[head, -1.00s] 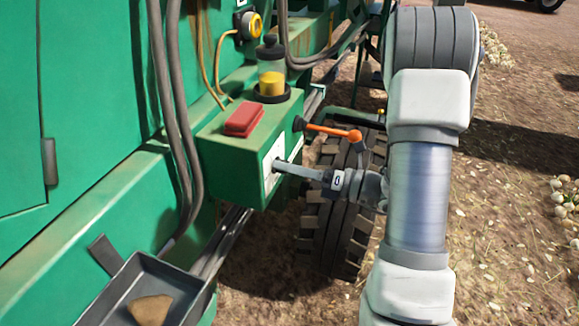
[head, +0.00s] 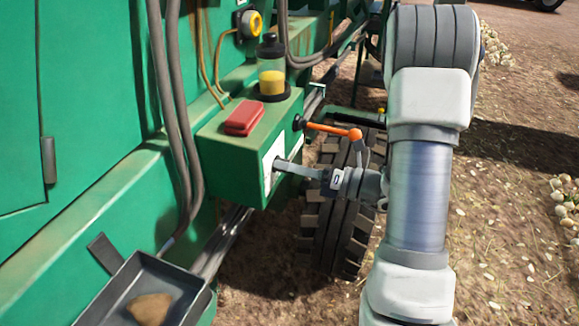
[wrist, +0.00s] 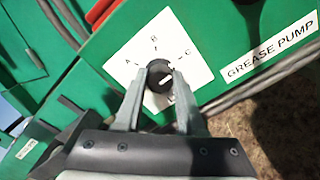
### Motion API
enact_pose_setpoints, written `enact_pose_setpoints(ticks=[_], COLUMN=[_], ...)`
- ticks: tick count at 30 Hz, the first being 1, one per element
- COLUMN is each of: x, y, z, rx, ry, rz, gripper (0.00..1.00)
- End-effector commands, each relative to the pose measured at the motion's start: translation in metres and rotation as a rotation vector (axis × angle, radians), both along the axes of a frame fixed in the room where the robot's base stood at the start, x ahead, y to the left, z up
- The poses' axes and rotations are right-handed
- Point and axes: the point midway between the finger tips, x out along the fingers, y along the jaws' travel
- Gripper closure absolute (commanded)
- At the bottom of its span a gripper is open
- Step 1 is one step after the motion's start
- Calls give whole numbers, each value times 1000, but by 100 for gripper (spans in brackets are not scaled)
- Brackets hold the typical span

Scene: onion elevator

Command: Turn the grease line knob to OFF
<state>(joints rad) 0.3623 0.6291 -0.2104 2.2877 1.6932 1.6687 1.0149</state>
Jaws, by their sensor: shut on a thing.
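A round black knob (wrist: 158,78) with a white pointer line sits on a white plate (wrist: 185,45) marked A, B and C in the wrist view. The pointer line slants up and right, roughly toward C. No OFF mark is visible on the part of the plate I see. My gripper (wrist: 160,80) is shut on the knob, one finger on each side. In the head view my gripper (head: 283,166) reaches the right face of a green box (head: 225,160); the knob is hidden there by the fingers.
A GREASE PUMP label (wrist: 270,50) is right of the plate. An orange-handled lever (head: 333,130) sticks out just above my gripper. A red block (head: 243,118) and a jar with yellow contents (head: 272,82) are on the box. A tyre (head: 335,225) stands behind my wrist.

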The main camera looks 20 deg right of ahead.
Motion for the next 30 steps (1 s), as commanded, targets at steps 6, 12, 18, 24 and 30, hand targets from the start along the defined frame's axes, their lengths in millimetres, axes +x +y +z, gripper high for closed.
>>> enact_pose_setpoints(ticks=[6, 12, 18, 24, 30], x=[0, 0, 0, 0, 0], y=[0, -1, 0, 0, 0], z=[-1, -3, -3, -4, -4], rx=[-52, -145, -258, -369, -483], ry=[-74, -201, -355, -508, -663], rz=[0, -1, 0, 0, -1], gripper=[100, 100, 100, 100, 100])
